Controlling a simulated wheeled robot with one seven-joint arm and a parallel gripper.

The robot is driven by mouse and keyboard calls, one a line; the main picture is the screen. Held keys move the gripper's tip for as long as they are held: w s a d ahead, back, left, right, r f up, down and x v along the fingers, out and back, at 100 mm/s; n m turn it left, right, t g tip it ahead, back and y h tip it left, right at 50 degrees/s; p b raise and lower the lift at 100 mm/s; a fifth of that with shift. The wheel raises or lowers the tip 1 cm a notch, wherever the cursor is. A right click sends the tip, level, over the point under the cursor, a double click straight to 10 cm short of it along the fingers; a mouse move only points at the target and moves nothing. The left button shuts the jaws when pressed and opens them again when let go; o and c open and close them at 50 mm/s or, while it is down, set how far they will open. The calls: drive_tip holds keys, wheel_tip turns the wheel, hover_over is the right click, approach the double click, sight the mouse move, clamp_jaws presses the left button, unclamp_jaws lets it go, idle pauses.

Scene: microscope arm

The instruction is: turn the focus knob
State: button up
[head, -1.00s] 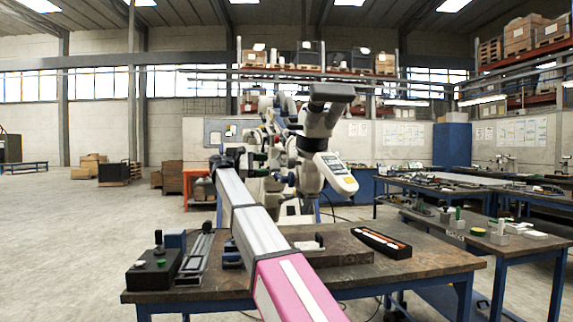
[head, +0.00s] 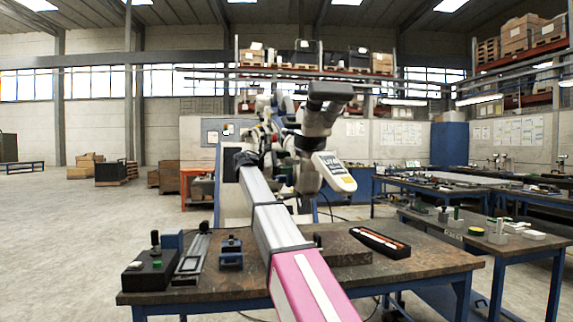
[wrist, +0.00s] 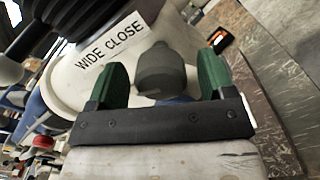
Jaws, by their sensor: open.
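The microscope (head: 322,110) stands behind the dark workbench in the head view, with its dark eyepiece head at the top. In the wrist view, a dark grey knob (wrist: 164,72) sticks out of its pale body (wrist: 92,82), below a white "WIDE CLOSE" label (wrist: 110,42). My gripper (wrist: 163,66) is open, its two green fingers on either side of the knob. Gaps show between the knob and both fingers, so it is not gripped. The gripper's tips cannot be made out in the head view, where my arm hides part of the microscope's lower body.
The workbench (head: 420,262) carries a black control box (head: 150,272), a metal slide fixture (head: 193,258), a small blue block (head: 231,252) and a black tray (head: 380,241). More benches stand at the right. Open floor lies to the left.

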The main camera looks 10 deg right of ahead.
drive_tip(key=shift+d, duration=0.1)
drive_tip(key=c, duration=0.9)
drive_tip(key=shift+m, duration=0.4)
drive_tip(key=shift+f+m, duration=0.1)
drive_tip(key=shift+m, duration=3)
drive_tip(key=o, duration=0.9)
